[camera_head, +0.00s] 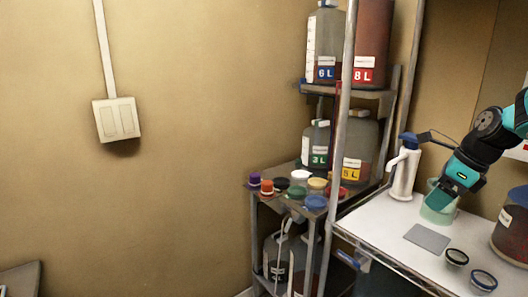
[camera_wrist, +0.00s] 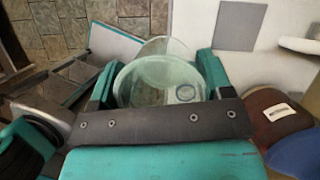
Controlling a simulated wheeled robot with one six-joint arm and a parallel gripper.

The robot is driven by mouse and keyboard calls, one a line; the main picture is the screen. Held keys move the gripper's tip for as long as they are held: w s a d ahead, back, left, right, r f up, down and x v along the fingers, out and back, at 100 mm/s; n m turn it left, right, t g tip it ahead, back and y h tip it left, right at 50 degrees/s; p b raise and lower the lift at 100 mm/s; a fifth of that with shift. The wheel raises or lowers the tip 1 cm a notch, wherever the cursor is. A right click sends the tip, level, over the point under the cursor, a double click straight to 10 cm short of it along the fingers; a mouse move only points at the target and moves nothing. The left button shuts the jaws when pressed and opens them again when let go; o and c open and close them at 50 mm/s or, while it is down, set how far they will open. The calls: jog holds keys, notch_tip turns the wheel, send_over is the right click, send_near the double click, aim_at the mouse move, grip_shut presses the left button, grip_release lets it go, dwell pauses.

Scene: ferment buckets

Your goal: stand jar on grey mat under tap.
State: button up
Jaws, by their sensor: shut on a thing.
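A pale green see-through jar (camera_head: 438,208) is upright over the white table, behind the grey mat (camera_head: 427,238) and apart from it. My gripper (camera_head: 444,193) is shut on the jar. In the wrist view the jar (camera_wrist: 160,78) sits between the two teal fingers, with its round mouth showing. I cannot tell whether its base touches the table. The mat is flat and bare, and it also shows in the wrist view (camera_wrist: 240,27). The white tap (camera_head: 404,170) with a blue top stands left of the jar, its spout pointing left.
Two round rimmed lids, one black (camera_head: 457,257) and one blue (camera_head: 483,280), lie at the table's front right. A dark red bucket (camera_head: 512,236) stands at the right edge. A metal shelf (camera_head: 340,120) with large bottles and several coloured caps stands left of the table.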

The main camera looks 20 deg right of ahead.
jog(key=w+a+f+n+g+y, duration=0.1)
jog(key=w+a+f+n+g, duration=0.15)
jog(key=a+f+n, duration=0.45)
jog(key=w+a+f+n+g+y, duration=0.1)
jog(key=w+a+f+n+g, duration=0.15)
jog(key=a+f+n, duration=0.4)
jog(key=s+a+f+n+g+h, duration=0.3)
jog(key=a+f+n, duration=0.5)
jog(key=f+n, duration=0.5)
jog(key=s+n+h, duration=0.1)
jog(key=n, duration=0.1)
jog(key=shift+a+f+n+h, duration=0.3)
jog(key=shift+a+f+n, duration=0.05)
jog(key=shift+a+f, duration=0.05)
jog(key=shift+s, duration=0.1)
